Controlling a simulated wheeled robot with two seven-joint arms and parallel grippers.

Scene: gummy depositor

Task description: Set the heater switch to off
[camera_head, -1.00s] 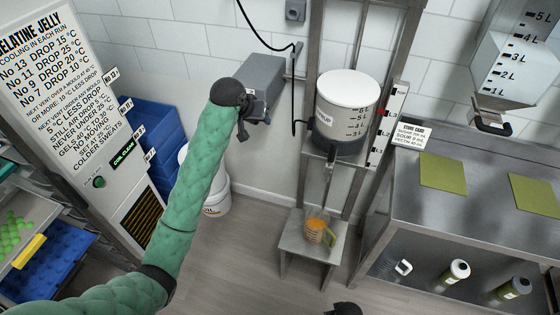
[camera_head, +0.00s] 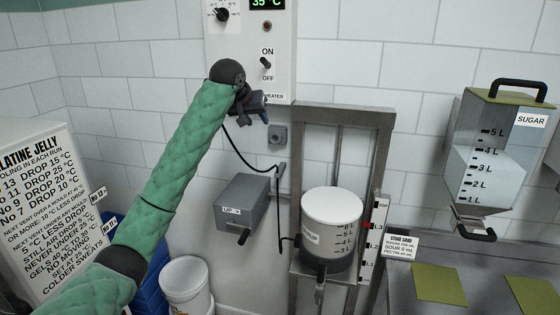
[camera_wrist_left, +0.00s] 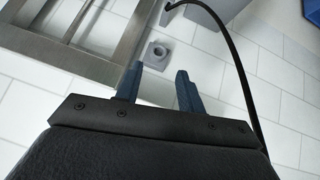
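The heater panel (camera_head: 282,90) is a white box on the tiled wall, at the top of the head view. Its dark heater switch (camera_head: 265,63) sits between the printed words ON and OFF. The lever is too small to tell clearly which way it points. My left gripper (camera_head: 256,108) is just below the switch, near the panel's lower edge and apart from the switch. In the left wrist view the gripper (camera_wrist_left: 158,86) has its two fingers apart with nothing between them. The switch is not in the wrist view. My right gripper is not in view.
The panel also carries a dial (camera_head: 222,14), a red lamp (camera_head: 267,26) and a green display (camera_head: 267,4). Below are a wall socket (camera_head: 277,135), a black cable (camera_head: 240,153), a grey box with a lever (camera_head: 241,205) and a white pot (camera_head: 332,208) on a metal frame (camera_head: 384,150).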

